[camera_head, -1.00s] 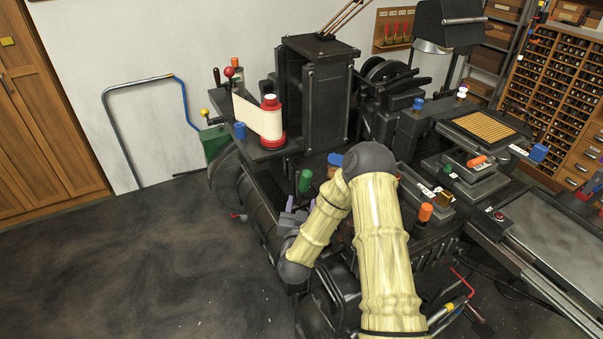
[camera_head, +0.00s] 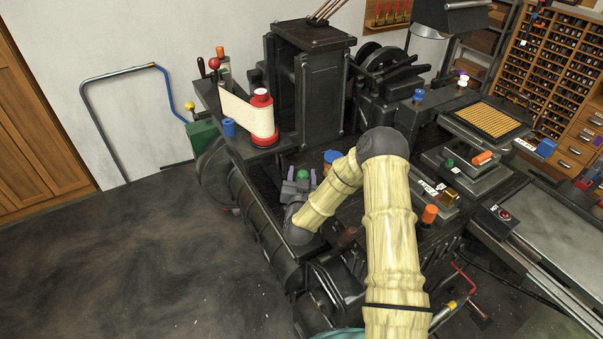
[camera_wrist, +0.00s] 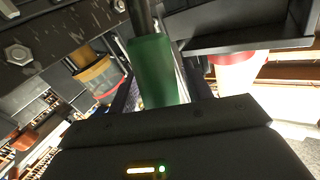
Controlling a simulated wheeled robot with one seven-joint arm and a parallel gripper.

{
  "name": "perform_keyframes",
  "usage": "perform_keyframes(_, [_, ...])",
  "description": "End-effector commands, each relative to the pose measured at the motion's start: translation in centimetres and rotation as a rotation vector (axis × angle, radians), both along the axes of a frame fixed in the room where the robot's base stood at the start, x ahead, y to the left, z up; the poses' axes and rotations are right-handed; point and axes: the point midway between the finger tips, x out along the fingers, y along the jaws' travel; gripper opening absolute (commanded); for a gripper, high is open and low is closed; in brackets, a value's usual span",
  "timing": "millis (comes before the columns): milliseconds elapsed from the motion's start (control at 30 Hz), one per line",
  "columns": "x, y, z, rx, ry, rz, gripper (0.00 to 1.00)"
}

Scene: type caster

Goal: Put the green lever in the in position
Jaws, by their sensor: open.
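The green lever (camera_head: 302,174) is a handle on the near left part of the black machine. In the wrist view, its green grip (camera_wrist: 152,72) hangs from a dark rod at the top of the picture and reaches down to the palm. My gripper (camera_head: 301,177) is open, with its purple fingers on either side of the green grip. In the wrist view, the fingers of my gripper (camera_wrist: 160,85) flank the grip, and I see no clear sign of them pressing on it. The lever's pivot is hidden.
A red-and-white paper roll (camera_head: 262,112) stands behind the lever. A blue-topped orange knob (camera_head: 331,160) is close to its right. An orange knob (camera_head: 430,214) and a small green knob (camera_head: 449,163) are further right. Open floor (camera_head: 140,250) lies left of the machine.

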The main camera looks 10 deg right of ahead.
Motion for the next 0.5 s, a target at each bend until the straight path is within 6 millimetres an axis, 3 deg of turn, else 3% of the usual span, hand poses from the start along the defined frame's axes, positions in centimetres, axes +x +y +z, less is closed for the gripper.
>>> perform_keyframes(133, [-0.01,0.38,-0.02,0.000,0.000,0.006,0.46])
perform_keyframes(367, [-0.03,0.42,-0.02,0.000,0.001,0.007,0.01])
perform_keyframes(500, [-0.02,0.26,-0.04,0.001,0.001,0.005,0.00])
